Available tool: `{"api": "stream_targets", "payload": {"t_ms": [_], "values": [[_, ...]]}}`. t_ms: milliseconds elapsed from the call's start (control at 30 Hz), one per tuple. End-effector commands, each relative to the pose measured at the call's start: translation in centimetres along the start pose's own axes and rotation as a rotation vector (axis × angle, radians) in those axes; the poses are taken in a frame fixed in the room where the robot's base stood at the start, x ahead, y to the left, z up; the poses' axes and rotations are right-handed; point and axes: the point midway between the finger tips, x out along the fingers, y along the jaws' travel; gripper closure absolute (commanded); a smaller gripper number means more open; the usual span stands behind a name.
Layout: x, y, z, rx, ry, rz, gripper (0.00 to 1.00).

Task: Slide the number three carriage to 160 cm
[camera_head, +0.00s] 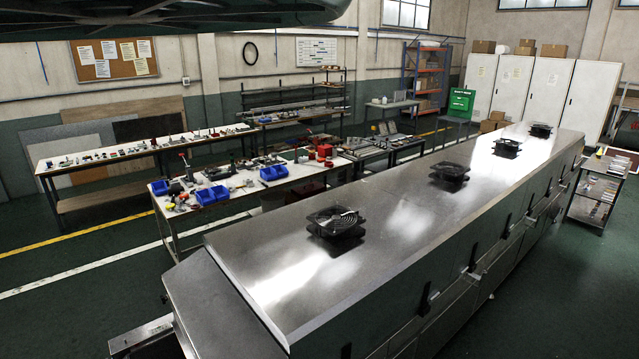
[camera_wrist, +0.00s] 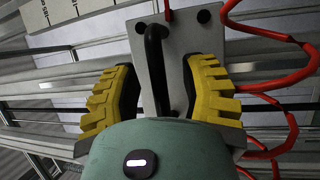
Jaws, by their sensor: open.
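In the wrist view, a grey carriage plate (camera_wrist: 178,57) carries a black bar handle (camera_wrist: 156,62) and two dark round holes. No number can be read on it, so I cannot tell which carriage it is. My gripper (camera_wrist: 160,70) is open. Its two yellow ribbed fingers stand on either side of the handle, with a gap showing on both sides. The carriage does not show in the head view.
In the wrist view, a red coiled hose (camera_wrist: 290,120) hangs at the right, and metal rails (camera_wrist: 60,83) run behind the plate. In the head view, a long steel dryer housing (camera_head: 400,215) with fans on top fills the middle. Benches (camera_head: 125,150) stand beyond it.

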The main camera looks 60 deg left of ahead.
Motion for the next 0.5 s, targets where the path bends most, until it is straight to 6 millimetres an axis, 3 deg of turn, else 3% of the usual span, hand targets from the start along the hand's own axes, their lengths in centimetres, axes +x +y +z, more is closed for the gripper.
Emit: {"api": "stream_targets", "payload": {"t_ms": [100, 500], "values": [[0.00, 0.00, -0.01, 0.000, 0.000, 0.000, 0.53], [0.00, 0.01, -0.05, 0.000, 0.001, 0.000, 0.95]]}}
